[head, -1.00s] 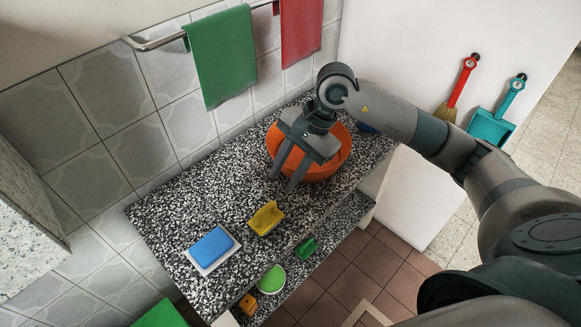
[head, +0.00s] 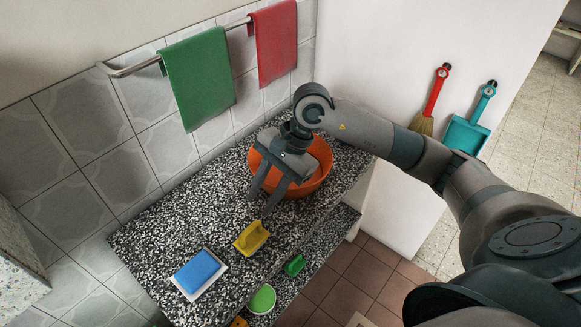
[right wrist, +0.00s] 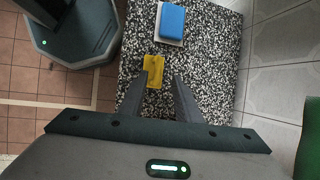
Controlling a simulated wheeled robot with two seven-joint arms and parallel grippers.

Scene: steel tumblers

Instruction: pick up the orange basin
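The orange basin (head: 319,172) stands upright on the speckled counter (head: 215,225) near its far right end, close to the tiled wall. My right gripper (head: 261,206) is in front of the basin in the head view and covers part of its left side and interior. Its two fingers are apart with nothing between them, and they point down toward the counter. Whether it touches the basin I cannot tell. In the right wrist view the open fingers (right wrist: 167,98) show over the counter; the basin is not visible there. My left gripper is not in view.
A yellow object (head: 251,237) and a blue block on a white tray (head: 221,287) sit on the counter's left part. A lower shelf holds a green item (head: 293,265) and a green-white bowl (head: 262,299). Green (head: 198,80) and red (head: 273,43) towels hang behind.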

